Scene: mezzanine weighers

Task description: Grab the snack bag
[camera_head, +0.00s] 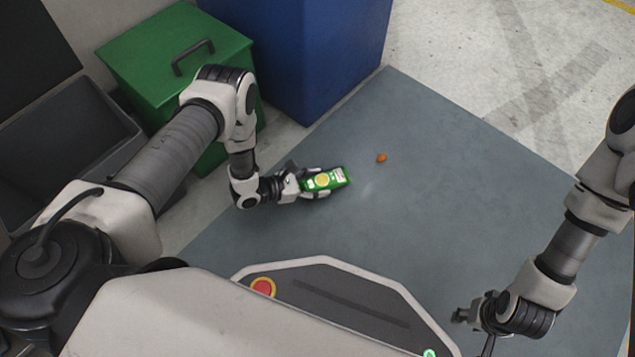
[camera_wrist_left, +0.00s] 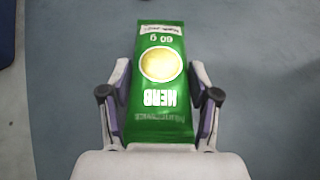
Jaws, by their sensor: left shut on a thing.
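The snack bag (camera_head: 326,180) is green with a yellow round mark and white lettering. In the left wrist view the snack bag (camera_wrist_left: 160,80) reads "HERB" and "60 g", upside down. My left gripper (camera_head: 308,182) is shut on it, with a finger against each long side; the fingers also show in the left wrist view (camera_wrist_left: 160,95). I cannot tell whether the bag is off the mat. My right gripper (camera_head: 472,322) is at the lower right, far from the bag, and its fingers are too small and dark to judge.
A small orange object (camera_head: 381,157) lies on the grey mat (camera_head: 450,190) beyond the bag. A green lidded bin (camera_head: 140,50), a blue bin (camera_head: 310,60) and an open dark grey bin (camera_head: 60,140) stand at the back left. The mat's right side is clear.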

